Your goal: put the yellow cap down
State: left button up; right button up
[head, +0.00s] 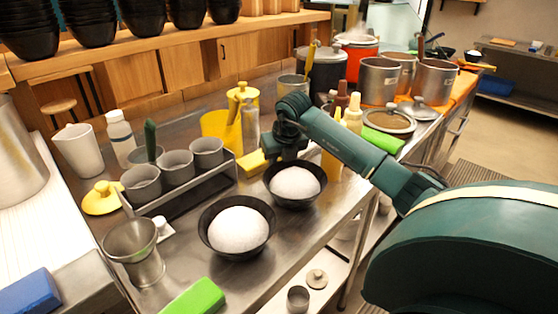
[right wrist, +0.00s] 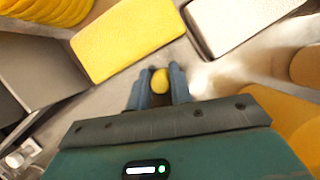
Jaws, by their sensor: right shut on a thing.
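My right gripper (head: 287,152) is low over the metal counter, behind the far bowl of white food (head: 296,183) and beside a yellow block (head: 252,160). In the right wrist view its fingers (right wrist: 158,85) are shut on a small rounded yellow piece, the yellow cap (right wrist: 160,80). Most of the cap is hidden by the fingers, and I cannot tell whether it touches the counter. In the head view the cap is hidden by the gripper. A separate yellow lid with a knob (head: 103,198) lies at the left. My left gripper is not in view.
A rack of grey cups (head: 180,197) stands left of the gripper. Yellow squeeze bottles (head: 332,150) stand close on its right. A second black bowl (head: 237,226) is in front. The yellow block (right wrist: 125,38) and a pale block (right wrist: 240,20) lie beyond the fingertips.

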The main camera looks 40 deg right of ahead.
jog(key=shift+f, duration=0.15)
jog(key=o, duration=0.7)
jog(key=shift+s+r, duration=0.1)
jog(key=shift+r, duration=0.45)
jog(key=v, duration=1.1)
jog(key=shift+r, duration=0.15)
